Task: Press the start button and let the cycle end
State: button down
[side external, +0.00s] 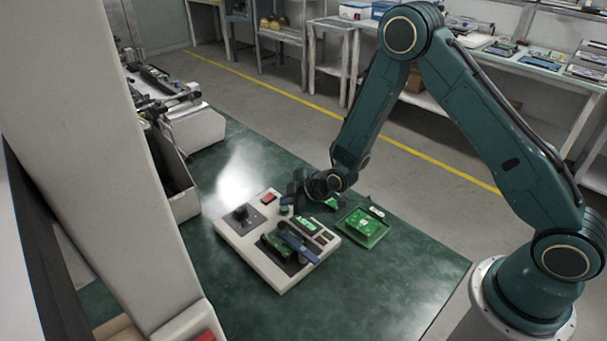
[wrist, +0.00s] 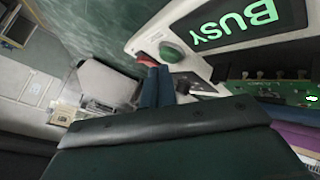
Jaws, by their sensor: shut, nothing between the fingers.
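A pale test fixture (side external: 240,262) sits on the green bench. Its screen (wrist: 245,20) shows "BUSY" in green letters, upside down in the wrist view. A round green button (wrist: 172,50) lies beside the screen; it also shows in the side view (side external: 285,210). A red button (side external: 268,198) is on the fixture's back edge. A green circuit board (side external: 272,243) lies on the fixture near a blue lever-like part (side external: 298,243). My gripper (wrist: 152,68) is shut and empty, its blue fingertips close to the green button. I cannot tell whether they touch it.
A green tray (side external: 376,238) with a board lies right of the fixture. A grey bin (side external: 185,205) and machinery (side external: 195,125) stand at left. The bench front (side external: 340,300) is clear. A side table with boards (side external: 530,62) is behind.

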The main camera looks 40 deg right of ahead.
jog(key=shift+r, duration=0.35)
jog(key=shift+r, duration=0.1)
jog(key=shift+r, duration=2.4)
jog(key=shift+r, duration=0.1)
notch_tip(320, 180, up, 9)
jog(key=m, duration=0.2)
send_over(289, 213)
jog(key=s+d, duration=0.1)
jog(key=s, duration=0.3)
jog(key=s+d+r+m+g, duration=0.1)
jog(key=s+d+r+m, duration=0.15)
jog(key=s+r, duration=0.6)
jog(key=s+d+r+m+g+h, duration=0.1)
jog(key=s+r+m, duration=0.2)
jog(key=s, duration=0.8)
jog(key=s+d+r+m+g, duration=0.1)
jog(key=s+r+m, duration=0.3)
jog(key=s, duration=0.6)
jog(key=shift+s+d+h, duration=0.4)
